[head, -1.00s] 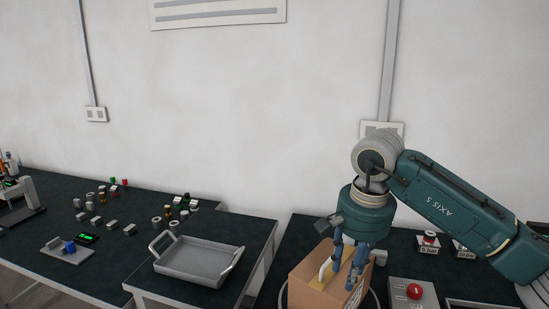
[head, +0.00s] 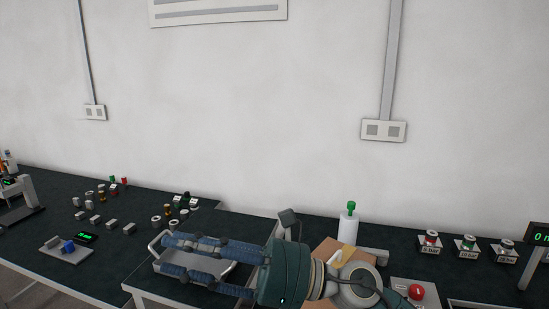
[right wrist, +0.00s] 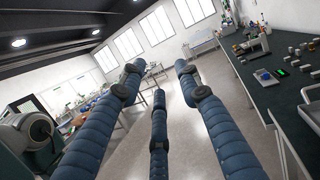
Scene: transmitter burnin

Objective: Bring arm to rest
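My right gripper (head: 166,255) is low in the head view, its blue segmented fingers pointing left above the grey tray (head: 195,261) and hiding part of it. In the right wrist view its three fingers (right wrist: 158,75) are spread apart with nothing between them, facing the open room. My right arm is folded low in front of the cardboard box (head: 328,250). My left gripper is not in view.
A white bottle with a green top (head: 348,228) stands behind the box. A red button (head: 416,291) and labelled pressure fittings (head: 431,240) are at the right. Several small parts (head: 110,224) lie on the left bench.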

